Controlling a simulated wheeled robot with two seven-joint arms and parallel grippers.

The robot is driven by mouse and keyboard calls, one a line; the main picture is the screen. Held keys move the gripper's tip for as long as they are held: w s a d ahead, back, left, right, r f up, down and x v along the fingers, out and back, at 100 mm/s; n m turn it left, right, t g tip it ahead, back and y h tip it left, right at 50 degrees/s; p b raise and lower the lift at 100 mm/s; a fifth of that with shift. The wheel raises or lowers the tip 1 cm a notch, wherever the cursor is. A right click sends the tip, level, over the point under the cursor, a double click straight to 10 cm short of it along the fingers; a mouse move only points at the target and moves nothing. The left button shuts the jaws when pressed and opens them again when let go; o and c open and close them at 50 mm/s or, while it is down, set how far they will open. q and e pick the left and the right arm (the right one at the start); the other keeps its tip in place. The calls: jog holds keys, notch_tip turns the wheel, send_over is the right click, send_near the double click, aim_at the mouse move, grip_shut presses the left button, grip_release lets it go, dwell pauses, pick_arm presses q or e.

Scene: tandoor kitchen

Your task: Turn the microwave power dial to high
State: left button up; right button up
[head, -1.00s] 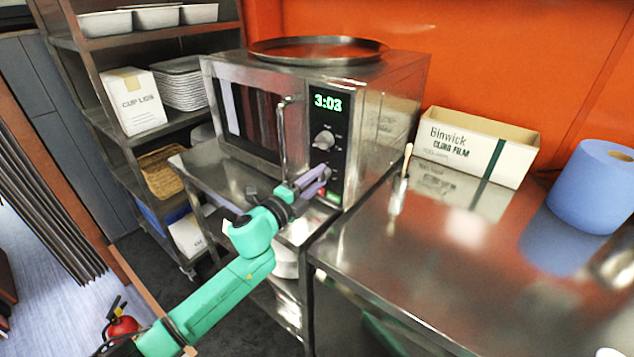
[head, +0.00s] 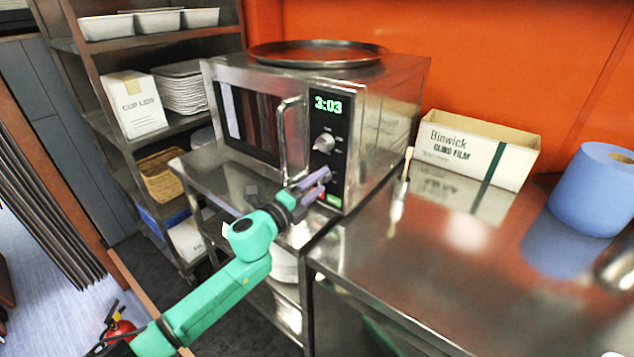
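The steel microwave (head: 385,110) stands on a steel shelf unit, its door shut and its green display reading 3:03. An upper dial (head: 324,142) shows on its black control panel (head: 338,160), below the display. A green and red button pair (head: 333,199) sits at the panel's bottom. My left gripper (head: 324,183) is at the lower part of the panel, its two purple fingers a little apart. They hide the panel there, so a lower dial and any contact with it cannot be made out. My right gripper is not in view.
The door handle (head: 282,135) stands out just left of the panel. A round tray (head: 318,52) lies on top of the microwave. A brush (head: 402,178), a cling film box (head: 475,150) and a blue roll (head: 594,190) stand on the right counter (head: 450,270).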

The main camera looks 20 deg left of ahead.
pick_arm(q)
jog(key=shift+r, duration=0.15)
jog(key=shift+a, duration=0.1)
jog(key=shift+s+a, duration=0.15)
jog(key=shift+s, duration=0.2)
jog(key=b+v, duration=0.3)
jog(key=v, duration=1)
jog(key=shift+s, duration=0.3)
jog(key=shift+a, duration=0.15)
